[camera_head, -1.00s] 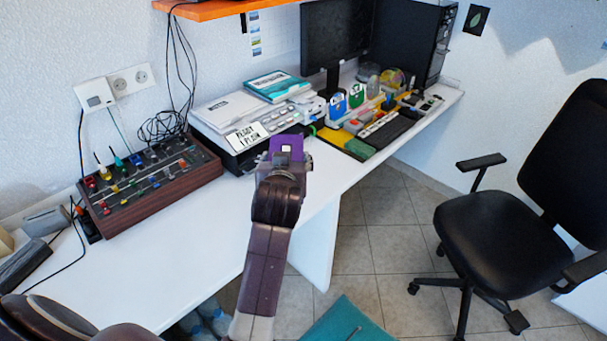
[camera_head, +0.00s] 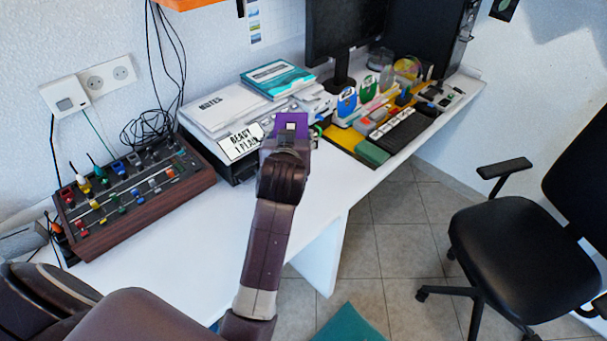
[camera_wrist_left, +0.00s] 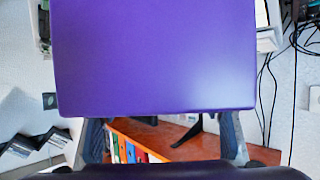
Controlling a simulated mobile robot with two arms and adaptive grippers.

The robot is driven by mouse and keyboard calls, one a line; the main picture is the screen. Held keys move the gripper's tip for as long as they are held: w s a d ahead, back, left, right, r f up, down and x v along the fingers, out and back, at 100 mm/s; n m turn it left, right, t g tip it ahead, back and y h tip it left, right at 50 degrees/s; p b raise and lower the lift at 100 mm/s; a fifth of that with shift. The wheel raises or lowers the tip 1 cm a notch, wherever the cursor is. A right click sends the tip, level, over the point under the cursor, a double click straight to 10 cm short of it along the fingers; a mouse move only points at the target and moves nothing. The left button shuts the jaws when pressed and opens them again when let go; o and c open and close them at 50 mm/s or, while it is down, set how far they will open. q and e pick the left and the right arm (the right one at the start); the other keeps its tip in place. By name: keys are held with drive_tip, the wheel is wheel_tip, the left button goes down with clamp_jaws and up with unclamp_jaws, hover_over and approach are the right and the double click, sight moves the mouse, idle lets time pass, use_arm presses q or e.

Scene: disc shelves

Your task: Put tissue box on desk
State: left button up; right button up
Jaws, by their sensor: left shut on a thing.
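The purple tissue box (camera_head: 292,119) is in my left gripper (camera_head: 286,146), over the back of the white desk (camera_head: 190,245) in the head view. In the left wrist view the purple box (camera_wrist_left: 155,55) fills the upper middle, with the gripper's fingers on both sides at its lower edge. My left gripper is shut on it. I cannot tell whether the box touches the desk. Its underside and far side are hidden. My right gripper is not in view.
A dark mixer-like panel (camera_head: 135,195) stands at the desk's left. A stack of papers and books (camera_head: 225,110) with a sign lies behind the box. A black chair (camera_head: 515,235) is beside the desk. The front middle desk is clear.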

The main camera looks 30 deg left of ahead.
use_arm(q)
drive_tip(key=f, duration=0.2)
drive_tip(key=s+f, duration=0.1)
drive_tip(key=f, duration=0.2)
drive_tip(key=shift+s+d+f, duration=0.25)
drive_tip(key=shift+d+f, duration=0.1)
drive_tip(key=shift+f, duration=0.05)
drive_tip(key=f, duration=0.4)
drive_tip(key=f+b, duration=0.1)
drive_tip(key=f, duration=0.4)
drive_tip(key=shift+w+a, duration=0.1)
drive_tip(key=shift+w, duration=0.1)
wheel_tip(320, 180, down, 4)
drive_tip(key=shift+f+b, duration=0.1)
drive_tip(key=shift+b, duration=0.25)
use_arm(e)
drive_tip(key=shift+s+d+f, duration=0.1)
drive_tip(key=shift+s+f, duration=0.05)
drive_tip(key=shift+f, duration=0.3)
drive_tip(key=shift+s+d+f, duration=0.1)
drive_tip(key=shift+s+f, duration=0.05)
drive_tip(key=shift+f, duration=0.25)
use_arm(q)
drive_tip(key=shift+f, duration=0.1)
drive_tip(key=o, duration=1.2)
drive_tip(key=shift+o, duration=0.2)
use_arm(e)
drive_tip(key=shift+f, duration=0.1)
